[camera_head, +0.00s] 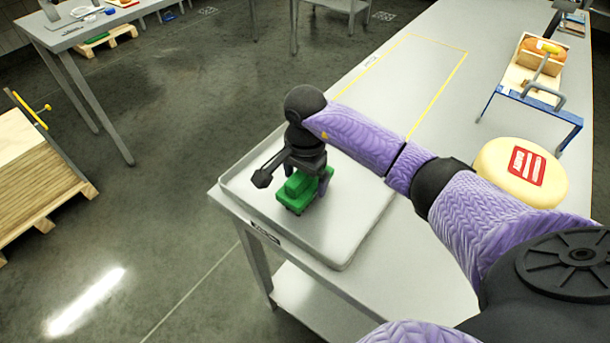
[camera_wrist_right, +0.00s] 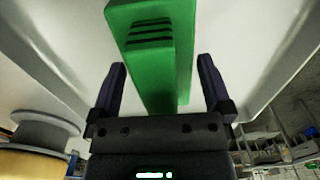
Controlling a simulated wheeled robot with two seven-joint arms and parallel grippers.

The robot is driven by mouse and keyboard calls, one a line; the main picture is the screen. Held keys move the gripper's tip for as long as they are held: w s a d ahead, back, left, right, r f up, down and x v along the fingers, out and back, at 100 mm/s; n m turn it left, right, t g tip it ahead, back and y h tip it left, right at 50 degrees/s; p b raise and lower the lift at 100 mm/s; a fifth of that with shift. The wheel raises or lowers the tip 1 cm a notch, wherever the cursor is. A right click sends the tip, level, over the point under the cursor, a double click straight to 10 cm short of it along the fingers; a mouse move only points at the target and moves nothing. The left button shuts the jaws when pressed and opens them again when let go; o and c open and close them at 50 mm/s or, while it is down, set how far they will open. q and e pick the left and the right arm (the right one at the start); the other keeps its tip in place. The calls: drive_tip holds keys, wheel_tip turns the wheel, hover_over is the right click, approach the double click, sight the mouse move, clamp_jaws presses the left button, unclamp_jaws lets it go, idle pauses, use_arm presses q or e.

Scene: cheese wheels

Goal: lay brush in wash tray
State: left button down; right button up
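The green brush (camera_head: 299,191) is in the grey wash tray (camera_head: 352,222) at the table's near left end and appears to rest on its floor. My right gripper (camera_head: 307,180) is right above the brush and points down at it. In the right wrist view the two dark fingers (camera_wrist_right: 162,85) stand apart on either side of the green brush (camera_wrist_right: 160,60), with gaps visible between them and it. The gripper hides part of the brush in the head view. My left gripper is not in view.
A cheese wheel (camera_head: 521,173) with a red label lies on the table right of my right arm. Behind it stand a blue-edged frame (camera_head: 530,105) and a wooden box (camera_head: 540,62). A yellow-outlined area (camera_head: 410,80) beyond the tray is bare.

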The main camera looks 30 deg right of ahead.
drive_tip(key=shift+r, duration=0.15)
wheel_tip(320, 180, up, 12)
drive_tip(key=shift+p, duration=1.15)
